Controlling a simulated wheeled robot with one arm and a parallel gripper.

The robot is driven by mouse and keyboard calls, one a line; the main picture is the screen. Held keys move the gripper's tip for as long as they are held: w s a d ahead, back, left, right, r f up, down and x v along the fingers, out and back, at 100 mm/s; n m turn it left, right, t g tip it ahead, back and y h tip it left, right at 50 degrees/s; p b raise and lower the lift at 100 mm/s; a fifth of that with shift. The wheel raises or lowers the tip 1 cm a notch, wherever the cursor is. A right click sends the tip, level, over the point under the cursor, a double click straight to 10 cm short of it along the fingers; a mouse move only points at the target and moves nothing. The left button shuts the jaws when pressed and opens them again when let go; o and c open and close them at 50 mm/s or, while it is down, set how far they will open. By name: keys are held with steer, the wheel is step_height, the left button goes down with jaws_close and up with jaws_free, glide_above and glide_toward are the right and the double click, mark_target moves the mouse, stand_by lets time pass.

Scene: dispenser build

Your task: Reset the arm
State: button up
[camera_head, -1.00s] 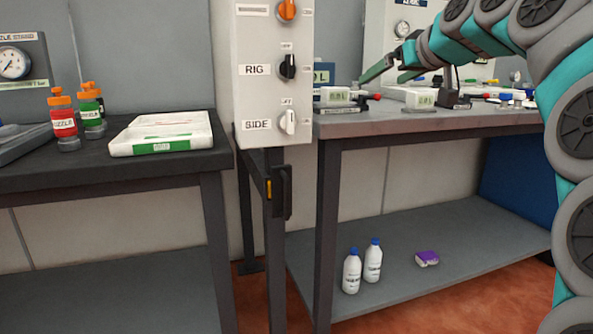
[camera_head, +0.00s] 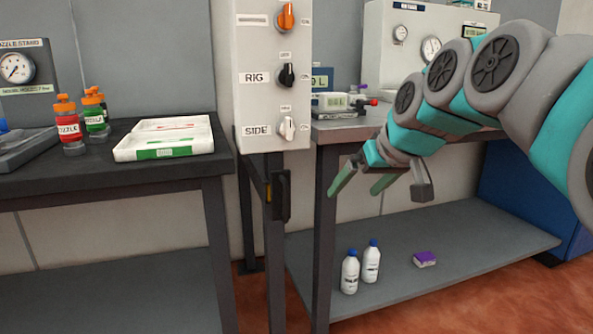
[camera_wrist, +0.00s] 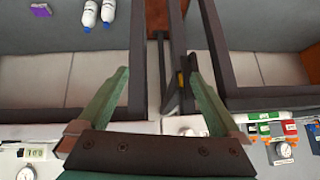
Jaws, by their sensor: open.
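My gripper (camera_head: 362,184) has two green fingers held apart, with nothing between them. In the head view it hangs in front of the right bench's front edge, below the level of the top, pointing down and to the left. In the wrist view the fingers of my gripper (camera_wrist: 157,95) are spread, with the bench legs and wall seen between and beyond them. My teal and grey arm reaches in from the right and hides much of the right bench top (camera_head: 345,130).
A switch post (camera_head: 270,105) with RIG and SIDE knobs stands between the benches. The left bench (camera_head: 110,172) holds a white tray (camera_head: 128,152), a red bottle (camera_head: 67,127) and a green bottle (camera_head: 96,118). Two white bottles (camera_head: 371,264) and a purple box (camera_head: 425,259) sit on the lower shelf.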

steer(key=s+d+f+m+g+h+p, duration=0.1)
steer(key=s+f+g, duration=0.2)
steer(key=s+f, duration=0.5)
steer(key=s+d+f+m+g+h+p, duration=0.1)
steer(key=s+f+g, duration=0.2)
steer(key=s+f, duration=0.5)
steer(key=s+d+f+m+g+h+p, duration=0.1)
steer(key=s+f+g, duration=0.2)
steer(key=s+f, duration=0.5)
steer(key=s, duration=1)
steer(key=shift+d+f, duration=0.3)
steer(key=shift+f, duration=0.05)
steer(key=shift+w, duration=0.1)
